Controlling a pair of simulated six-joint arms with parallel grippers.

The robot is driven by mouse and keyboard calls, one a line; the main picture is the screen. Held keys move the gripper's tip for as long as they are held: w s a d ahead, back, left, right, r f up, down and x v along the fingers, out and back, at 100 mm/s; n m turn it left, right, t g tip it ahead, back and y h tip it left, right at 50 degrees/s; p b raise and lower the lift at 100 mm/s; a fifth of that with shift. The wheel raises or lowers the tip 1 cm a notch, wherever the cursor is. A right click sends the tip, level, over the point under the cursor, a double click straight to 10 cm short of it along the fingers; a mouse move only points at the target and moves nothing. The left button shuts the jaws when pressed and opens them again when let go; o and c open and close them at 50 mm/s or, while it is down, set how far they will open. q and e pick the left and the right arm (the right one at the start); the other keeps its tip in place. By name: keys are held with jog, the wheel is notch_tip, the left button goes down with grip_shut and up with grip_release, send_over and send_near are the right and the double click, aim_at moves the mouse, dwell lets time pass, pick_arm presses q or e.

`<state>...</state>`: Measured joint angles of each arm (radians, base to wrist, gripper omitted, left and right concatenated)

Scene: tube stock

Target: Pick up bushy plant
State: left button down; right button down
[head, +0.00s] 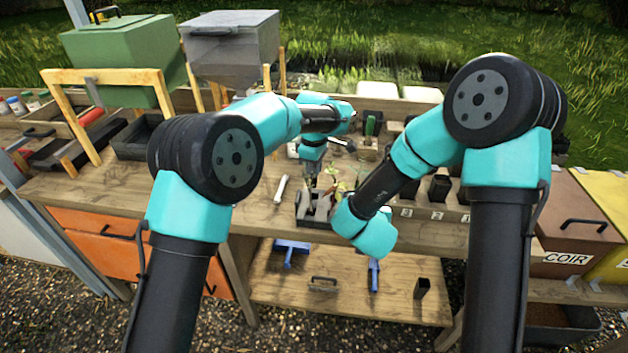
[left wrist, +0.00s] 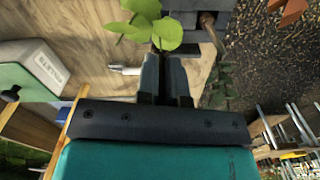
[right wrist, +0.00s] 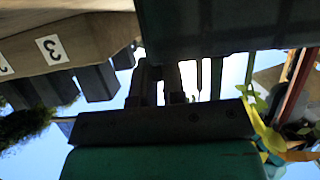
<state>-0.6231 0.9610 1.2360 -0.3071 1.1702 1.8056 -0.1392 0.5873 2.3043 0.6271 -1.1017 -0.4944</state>
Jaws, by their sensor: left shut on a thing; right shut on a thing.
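A leafy plant with round green leaves (left wrist: 142,24), which I take for the bushy plant, shows at the tips of my left gripper (left wrist: 165,60). The left gripper is shut on it, apparently at the stem; the grip itself is partly hidden. In the head view the left gripper (head: 312,186) points down over a dark tray (head: 317,222), and small leaves (head: 343,188) show beside it. My right gripper (right wrist: 165,68) is shut on a dark, box-like container (right wrist: 230,25), probably this tray; the right wrist hides its jaws in the head view. Yellow-green leaves (right wrist: 264,128) show in the right wrist view.
A white tube-like object (head: 281,189) lies on the bench left of the tray. Black pots (head: 440,187) stand at numbered places to the right. A lower shelf (head: 345,303) holds blue-handled tools. The bench at left front is clear.

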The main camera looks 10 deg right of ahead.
pick_arm(q)
jog(key=shift+r, duration=1.65)
pick_arm(e)
jog(key=c, duration=1.1)
grip_release()
jog(key=v, duration=1.2)
pick_arm(q)
jog(key=shift+a, duration=0.1)
pick_arm(e)
jog(key=shift+d, duration=0.1)
